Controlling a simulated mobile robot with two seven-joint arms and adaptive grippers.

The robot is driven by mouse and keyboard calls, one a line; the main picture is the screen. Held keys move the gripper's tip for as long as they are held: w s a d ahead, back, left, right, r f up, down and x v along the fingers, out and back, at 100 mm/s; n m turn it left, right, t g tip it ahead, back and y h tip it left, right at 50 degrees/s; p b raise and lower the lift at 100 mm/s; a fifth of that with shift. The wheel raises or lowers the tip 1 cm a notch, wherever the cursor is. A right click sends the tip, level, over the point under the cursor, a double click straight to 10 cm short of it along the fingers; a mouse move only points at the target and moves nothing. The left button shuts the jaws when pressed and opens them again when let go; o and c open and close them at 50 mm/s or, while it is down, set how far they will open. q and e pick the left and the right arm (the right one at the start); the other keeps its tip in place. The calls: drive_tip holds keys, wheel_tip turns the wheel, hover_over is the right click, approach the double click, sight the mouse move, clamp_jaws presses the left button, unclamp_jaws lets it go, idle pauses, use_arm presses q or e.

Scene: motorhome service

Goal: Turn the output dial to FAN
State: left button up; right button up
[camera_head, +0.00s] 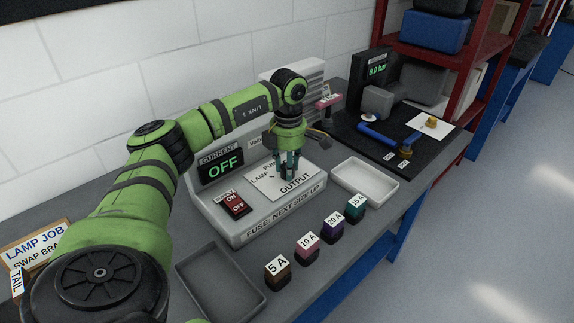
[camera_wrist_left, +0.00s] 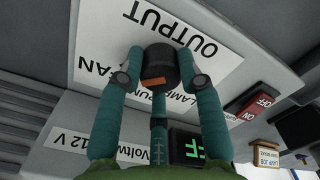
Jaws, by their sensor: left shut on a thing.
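The power unit (camera_head: 210,203) stands on the bench with a white OUTPUT label plate (camera_head: 265,182). My left gripper (camera_head: 288,172) points down over this plate, its fingers closed around the black output dial (camera_wrist_left: 159,62). In the left wrist view the gripper (camera_wrist_left: 160,78) has fingertips on both sides of the dial. An orange mark on the dial faces the row of position labels, close to the LAMP and PUMP words. The FAN label (camera_wrist_left: 98,69) is to the left there, apart from the mark. Fingers mostly hide the dial in the head view.
The CURRENT display (camera_head: 222,167) reads OFF, above a red ON/OFF switch (camera_head: 235,205). Several labelled fuses, such as the 5 A one (camera_head: 277,271), stand in front. An empty grey tray (camera_head: 183,273) and a white tray (camera_head: 395,187) flank the unit.

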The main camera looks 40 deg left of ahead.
use_arm(q)
drive_tip(key=shift+w+d+r, duration=0.15)
drive_tip(key=shift+w+r, duration=0.05)
drive_tip(key=o, duration=1.1)
drive_tip(key=shift+o, duration=0.2)
drive_tip(key=shift+d+f, duration=0.1)
drive_tip(key=shift+r, duration=0.4)
wheel_tip(320, 180, up, 11)
drive_tip(key=shift+r, duration=0.1)
